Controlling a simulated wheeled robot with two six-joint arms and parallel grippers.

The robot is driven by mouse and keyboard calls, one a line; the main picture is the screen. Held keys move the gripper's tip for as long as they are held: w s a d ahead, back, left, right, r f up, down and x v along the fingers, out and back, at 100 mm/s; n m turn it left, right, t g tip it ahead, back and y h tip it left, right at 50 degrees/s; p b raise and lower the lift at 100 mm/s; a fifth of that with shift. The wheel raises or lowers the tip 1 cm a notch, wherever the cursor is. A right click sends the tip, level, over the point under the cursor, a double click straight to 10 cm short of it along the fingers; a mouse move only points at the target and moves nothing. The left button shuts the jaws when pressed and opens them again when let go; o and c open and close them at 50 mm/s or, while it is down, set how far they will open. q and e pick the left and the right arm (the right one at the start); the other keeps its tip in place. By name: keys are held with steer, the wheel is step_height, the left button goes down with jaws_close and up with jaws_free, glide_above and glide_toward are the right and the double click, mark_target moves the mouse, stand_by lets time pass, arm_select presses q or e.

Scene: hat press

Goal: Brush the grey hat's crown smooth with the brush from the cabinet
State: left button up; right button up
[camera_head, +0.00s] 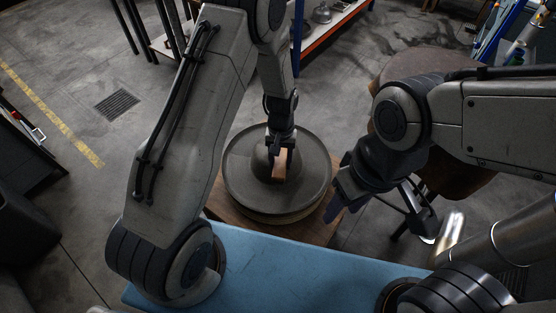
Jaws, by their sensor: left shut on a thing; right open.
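The grey hat (240,182) has a wide round brim and sits brim-down on a wooden stand (318,231). My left gripper (281,150) comes down over the hat's crown (261,163) and is shut on the brown wooden brush (279,166). The brush is at the crown; its bristles are hidden, and I cannot tell whether they touch the felt. My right gripper (338,201) is open and empty at the right edge of the brim, and I cannot tell whether it touches.
A brown rounded leather-like thing (455,185) stands at the right behind my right arm. A shelf with an orange edge (333,37) is at the back. A dark unit (25,155) is at the left edge. The concrete floor at left, with a drain grate (117,104), is clear.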

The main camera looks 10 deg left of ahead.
arm_select(q)
steer(key=shift+s+a, duration=0.2)
steer(key=shift+a, duration=0.9)
steer(key=shift+s+a, duration=0.15)
steer(key=shift+a, duration=0.95)
steer(key=shift+w+d+p, duration=0.15)
steer(key=shift+w+d, duration=0.05)
steer(key=shift+d, duration=0.9)
steer(key=shift+w+d+p, duration=0.15)
steer(key=shift+d, duration=0.95)
steer(key=shift+s+a, duration=0.2)
steer(key=shift+a, duration=0.9)
steer(key=shift+s+a, duration=0.15)
steer(key=shift+a, duration=0.95)
steer(key=shift+d+f, duration=0.1)
steer(key=shift+d, duration=0.05)
steer(key=shift+w+d, duration=0.15)
steer(key=shift+d, duration=0.8)
